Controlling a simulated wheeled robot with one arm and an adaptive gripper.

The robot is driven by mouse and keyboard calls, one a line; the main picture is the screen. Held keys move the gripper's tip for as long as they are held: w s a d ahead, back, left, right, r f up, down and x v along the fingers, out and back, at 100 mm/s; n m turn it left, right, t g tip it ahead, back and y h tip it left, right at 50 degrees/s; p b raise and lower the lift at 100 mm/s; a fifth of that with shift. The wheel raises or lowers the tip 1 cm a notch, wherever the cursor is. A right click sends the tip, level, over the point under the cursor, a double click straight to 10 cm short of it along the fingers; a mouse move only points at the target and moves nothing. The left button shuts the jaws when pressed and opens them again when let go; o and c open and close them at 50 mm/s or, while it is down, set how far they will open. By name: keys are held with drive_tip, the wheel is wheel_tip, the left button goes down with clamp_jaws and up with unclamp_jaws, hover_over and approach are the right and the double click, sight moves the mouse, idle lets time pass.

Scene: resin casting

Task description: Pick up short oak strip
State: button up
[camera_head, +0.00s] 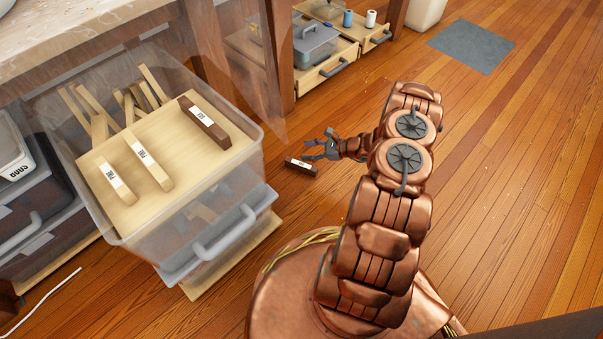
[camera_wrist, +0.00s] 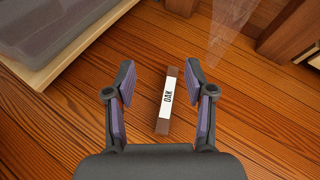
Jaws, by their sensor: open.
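A short dark brown strip (camera_head: 288,160) with a white label lies on the wooden floor. In the wrist view the short oak strip (camera_wrist: 162,127) reads "OAK" and shows between and beyond my fingers. My gripper (camera_head: 317,147) is open and empty, just beside and above the strip in the head view. In the wrist view my gripper (camera_wrist: 159,75) has its two purple-padded fingers apart, one on each side of the strip in the picture. I cannot tell how high the fingertips are above the floor.
A clear bin (camera_head: 255,135) on the left holds a board with pale labelled strips (camera_head: 150,163) and a longer dark strip (camera_head: 196,113). Wooden drawers (camera_head: 322,77) stand behind, by a table leg (camera_head: 277,50). Open floor (camera_head: 510,150) lies to the right.

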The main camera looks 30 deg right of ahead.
sight(307, 166)
drive_tip(key=d+f+m+b, duration=0.1)
drive_tip(key=f, duration=0.2)
drive_tip(key=s+d+f+m+t+h, duration=0.1)
drive_tip(key=f, duration=0.3)
drive_tip(key=s+d+f+m+b, duration=0.1)
drive_tip(key=f, duration=0.2)
drive_tip(key=shift+d+f+t+h+b, duration=0.2)
drive_tip(key=shift+d+t+h+b, duration=0.1)
drive_tip(key=shift+h, duration=0.1)
drive_tip(key=shift+a+f, duration=0.1)
drive_tip(key=shift+f, duration=0.1)
drive_tip(key=shift+b+x, duration=0.7)
drive_tip(key=shift+x, duration=0.6)
drive_tip(key=b+x, duration=0.2)
drive_tip(key=x, duration=0.1)
drive_tip(key=shift+s+a+f, duration=0.1)
drive_tip(key=shift+f, duration=0.05)
drive_tip(key=shift+w+a+f+b, duration=0.15)
drive_tip(key=shift+w+a+b, duration=0.4)
drive_tip(key=shift+w, duration=0.2)
clamp_jaws()
